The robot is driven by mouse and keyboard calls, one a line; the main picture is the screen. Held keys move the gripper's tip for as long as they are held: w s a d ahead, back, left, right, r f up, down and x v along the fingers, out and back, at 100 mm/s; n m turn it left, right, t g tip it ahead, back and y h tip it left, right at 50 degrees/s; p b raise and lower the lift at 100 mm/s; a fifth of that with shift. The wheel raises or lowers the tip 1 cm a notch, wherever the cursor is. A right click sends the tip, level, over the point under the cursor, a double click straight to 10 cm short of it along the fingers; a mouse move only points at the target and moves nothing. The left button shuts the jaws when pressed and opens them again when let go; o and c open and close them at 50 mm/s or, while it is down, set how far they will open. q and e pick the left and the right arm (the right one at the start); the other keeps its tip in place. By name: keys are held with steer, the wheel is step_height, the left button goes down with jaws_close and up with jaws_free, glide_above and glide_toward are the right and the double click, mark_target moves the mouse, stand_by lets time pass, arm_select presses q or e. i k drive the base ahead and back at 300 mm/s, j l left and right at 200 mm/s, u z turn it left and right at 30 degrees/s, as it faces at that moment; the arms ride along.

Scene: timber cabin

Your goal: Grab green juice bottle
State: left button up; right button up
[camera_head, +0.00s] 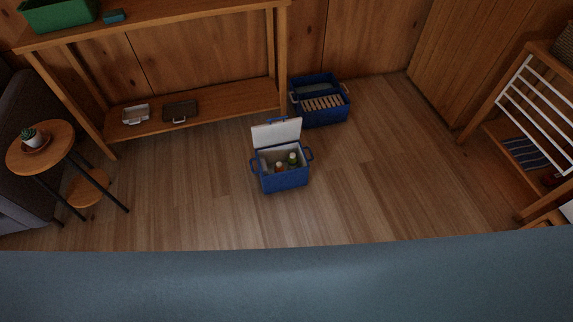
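A small blue cooler box (284,181) stands on the wooden floor near the middle of the view. Its white lid (277,133) is open and tilted back. Inside it a bottle with a green body (293,160) stands at the right. A bottle with an orange body (279,167) is to its left. The lower parts of both are hidden by the cooler's front wall. Neither of my grippers shows in the head view.
A larger blue crate (320,119) stands behind the cooler by the wall. A wooden console table (200,112) is at the back left, and a round side table (55,135) with a potted plant at the left. A rack (530,165) is at the right. The floor around the cooler is clear.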

mark_target(292, 160)
steer(key=i+l+u, duration=0.15)
steer(key=u, duration=0.35)
steer(key=i+l+u, duration=0.15)
steer(key=u, duration=0.3)
steer(key=i+l+u, duration=0.25)
steer(key=l, duration=0.25)
steer(key=l+u, duration=0.2)
steer(key=l, duration=0.25)
steer(key=i+l+u, duration=0.15)
steer(key=l, duration=0.8)
steer(key=i+l+u, duration=0.2)
steer(key=l, duration=2.9)
steer(key=i, duration=0.05)
